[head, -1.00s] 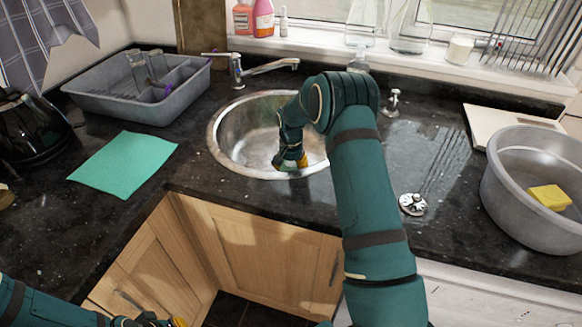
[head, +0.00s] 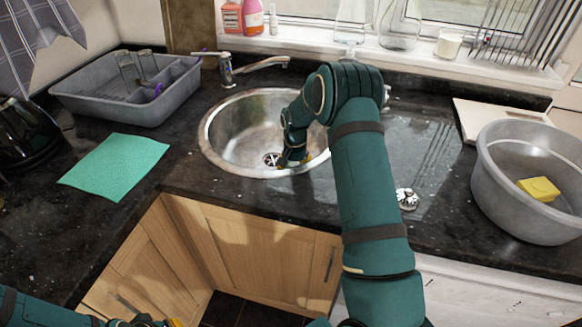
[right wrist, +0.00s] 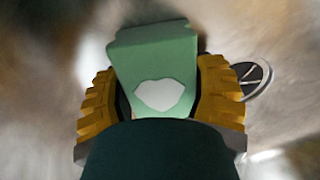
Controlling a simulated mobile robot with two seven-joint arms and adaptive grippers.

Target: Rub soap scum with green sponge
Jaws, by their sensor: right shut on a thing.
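My right gripper (head: 294,162) reaches down into the round metal sink (head: 228,133). In the right wrist view its yellow fingers are shut on the green sponge (right wrist: 158,55), which shows a whitish patch on its face. The sponge is close to the sink bottom; I cannot tell for sure whether it touches. The drain (head: 272,159) lies just left of the gripper, and it also shows in the right wrist view (right wrist: 257,80). I cannot clearly make out soap scum. My left gripper (head: 160,322) is at the bottom left edge, mostly cut off.
A faucet (head: 250,66) stands behind the sink. A green cloth (head: 115,166) and a grey dish rack (head: 100,103) lie on the left. A grey basin (head: 493,190) holding a yellow sponge (head: 539,188) stands right. The dark counter before the sink is clear.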

